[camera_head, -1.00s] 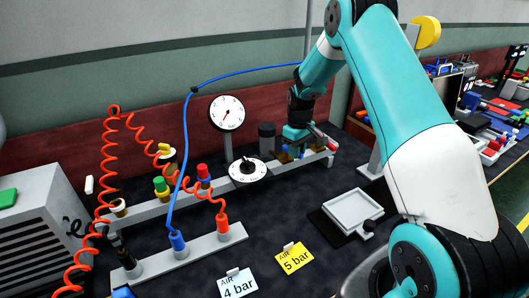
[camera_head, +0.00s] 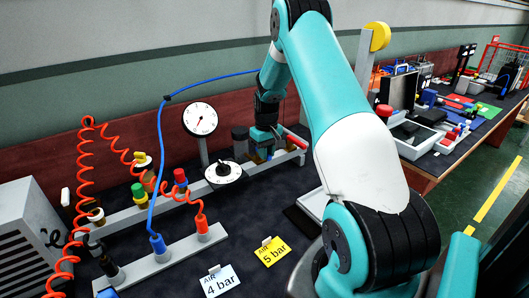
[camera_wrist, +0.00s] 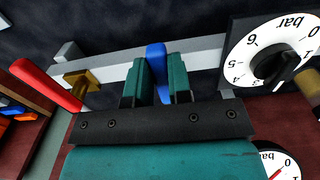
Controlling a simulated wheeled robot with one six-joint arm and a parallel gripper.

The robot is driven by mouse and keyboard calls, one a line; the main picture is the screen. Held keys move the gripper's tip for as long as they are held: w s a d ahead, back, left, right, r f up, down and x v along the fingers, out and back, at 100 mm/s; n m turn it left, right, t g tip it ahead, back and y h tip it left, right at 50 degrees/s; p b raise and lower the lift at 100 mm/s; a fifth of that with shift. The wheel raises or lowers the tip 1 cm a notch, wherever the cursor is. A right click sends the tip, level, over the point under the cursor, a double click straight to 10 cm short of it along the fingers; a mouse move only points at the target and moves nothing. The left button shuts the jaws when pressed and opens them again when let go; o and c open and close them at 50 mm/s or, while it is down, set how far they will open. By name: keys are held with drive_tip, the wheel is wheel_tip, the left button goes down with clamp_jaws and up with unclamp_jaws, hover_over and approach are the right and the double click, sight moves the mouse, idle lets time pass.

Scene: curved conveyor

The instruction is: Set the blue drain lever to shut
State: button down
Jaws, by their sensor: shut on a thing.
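The blue drain lever (camera_wrist: 156,62) stands between the two teal fingers of my gripper (camera_wrist: 160,74) in the wrist view, and the gripper is shut on it. The lever points across the grey rail (camera_wrist: 205,53) rather than along it. Its lower part is hidden by the fingers and the gripper body. In the head view my gripper (camera_head: 263,148) is down at the right part of the rail and mostly hides the lever.
A red lever (camera_wrist: 46,85) on a brass fitting is close beside my gripper. A white bar dial (camera_head: 223,172) with a black knob is on its other side. A round gauge (camera_head: 200,117) stands behind. A blue hose (camera_head: 159,160) and orange coiled hoses are at left.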

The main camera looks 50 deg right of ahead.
drive_tip(key=shift+w+r, duration=0.1)
drive_tip(key=c, duration=1)
unclamp_jaws()
drive_tip(key=shift+c, duration=0.2)
wheel_tip(320, 180, up, 17)
drive_tip(key=b, duration=0.1)
drive_tip(key=shift+r, duration=0.2)
